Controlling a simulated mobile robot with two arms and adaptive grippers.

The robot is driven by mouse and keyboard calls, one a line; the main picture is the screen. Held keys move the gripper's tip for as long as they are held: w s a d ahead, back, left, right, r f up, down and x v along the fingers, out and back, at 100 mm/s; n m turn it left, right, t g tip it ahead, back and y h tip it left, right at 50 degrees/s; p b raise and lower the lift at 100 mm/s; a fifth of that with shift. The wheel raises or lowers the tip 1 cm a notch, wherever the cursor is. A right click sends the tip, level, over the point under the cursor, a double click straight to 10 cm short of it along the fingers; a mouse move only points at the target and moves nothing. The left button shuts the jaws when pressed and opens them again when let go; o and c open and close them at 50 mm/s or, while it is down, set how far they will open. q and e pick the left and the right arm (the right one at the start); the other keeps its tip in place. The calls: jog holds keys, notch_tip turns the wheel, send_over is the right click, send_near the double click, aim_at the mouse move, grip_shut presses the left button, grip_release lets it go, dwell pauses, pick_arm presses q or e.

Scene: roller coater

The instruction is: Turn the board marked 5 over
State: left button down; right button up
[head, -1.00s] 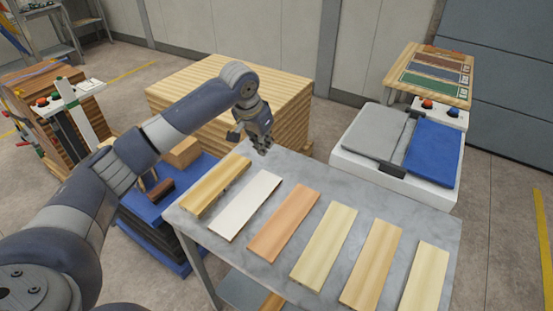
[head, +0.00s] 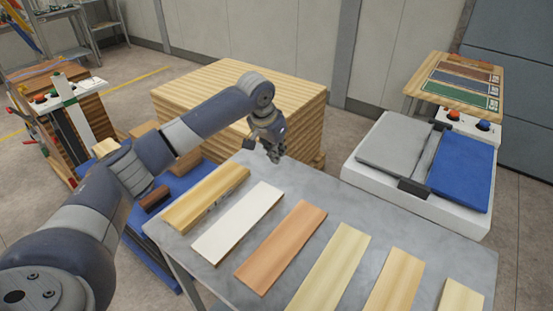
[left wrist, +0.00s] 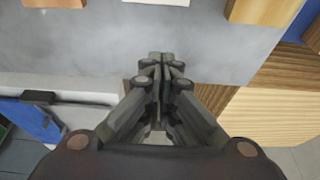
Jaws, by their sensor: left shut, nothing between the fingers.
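Several boards lie in a row on the grey table (head: 225,266). From the left they are a yellow board (head: 205,197), a white board (head: 238,222), an orange-brown board (head: 281,246), a pale yellow board (head: 330,268), a tan board (head: 394,284) and another pale board (head: 461,297), cut off below. I can read no number on any board, so I cannot tell which is 5. My left gripper (head: 276,156) is shut and empty above the table's back edge, beyond the white board. In the left wrist view its closed fingers (left wrist: 161,66) point at bare table. My right gripper is out of view.
A large stack of wood (head: 240,92) stands behind the table. A white machine with grey and blue pads (head: 462,172) stands at the back right. A blue-topped platform (head: 150,220) with wooden blocks is at the left. The table between gripper and boards is bare.

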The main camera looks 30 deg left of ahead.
pick_arm(q)
jog(key=p+x, duration=0.1)
jog(key=x, duration=0.7)
jog(key=shift+f+p, duration=0.15)
jog(key=shift+p, duration=0.15)
jog(key=s, duration=0.1)
jog(key=s+p, duration=0.1)
jog(key=s, duration=0.1)
jog(key=shift+a+r, duration=0.25)
jog(key=shift+a, duration=0.05)
jog(key=shift+s+p, duration=0.4)
jog(key=shift+s, duration=0.15)
jog(key=shift+f, duration=0.1)
